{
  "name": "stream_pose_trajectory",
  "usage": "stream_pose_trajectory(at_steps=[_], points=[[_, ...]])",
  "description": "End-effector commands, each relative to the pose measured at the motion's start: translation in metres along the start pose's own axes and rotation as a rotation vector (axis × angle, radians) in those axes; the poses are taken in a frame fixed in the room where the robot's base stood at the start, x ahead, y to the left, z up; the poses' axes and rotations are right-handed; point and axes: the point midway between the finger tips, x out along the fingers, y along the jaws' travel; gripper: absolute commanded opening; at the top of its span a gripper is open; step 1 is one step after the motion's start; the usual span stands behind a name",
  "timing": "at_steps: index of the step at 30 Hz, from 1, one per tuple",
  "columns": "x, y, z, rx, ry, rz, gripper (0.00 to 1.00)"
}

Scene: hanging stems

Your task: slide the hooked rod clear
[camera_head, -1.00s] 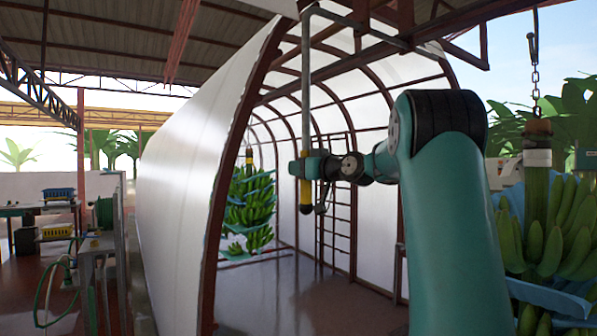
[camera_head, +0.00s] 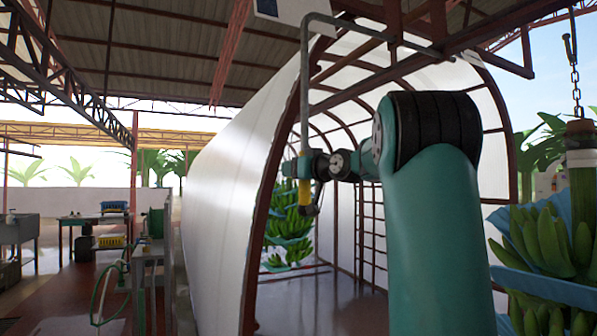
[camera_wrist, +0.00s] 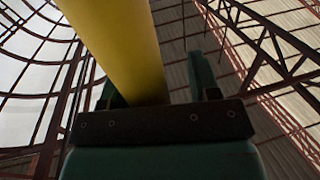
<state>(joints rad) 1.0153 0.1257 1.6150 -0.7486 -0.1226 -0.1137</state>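The hooked rod (camera_head: 304,75) is a slim grey bar that hangs upright, with a yellow sleeve (camera_head: 304,192) near its lower end. At the top it bends into a long arm running right and back to the roof beams; I cannot tell whether it touches them. My gripper (camera_head: 304,166) is at the rod's lower part, around the sleeve's upper end, and appears shut on it. In the wrist view the yellow sleeve (camera_wrist: 125,45) passes between the two fingers, close to the left one. A gap shows beside the right finger there, and the contact faces are hidden.
A white arched tunnel (camera_head: 235,165) with brown ribs stands behind the rod. Green bananas (camera_head: 289,230) hang inside it; another bunch (camera_head: 550,240) hangs from a chain close on the right. Red roof beams (camera_head: 500,42) cross overhead. Work tables (camera_head: 85,222) stand far left.

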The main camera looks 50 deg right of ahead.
Motion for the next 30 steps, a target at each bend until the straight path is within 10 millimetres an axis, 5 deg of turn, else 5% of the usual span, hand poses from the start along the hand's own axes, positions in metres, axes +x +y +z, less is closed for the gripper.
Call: stream_pose_trajectory(at_steps=[9,14,30], points=[[-0.002,0.003,0.0,-0.001,0.002,0.006,0.59],[-0.02,0.003,0.002,-0.003,0.003,0.009,0.59],[-0.148,0.002,0.002,-0.004,0.001,0.011,0.59]])
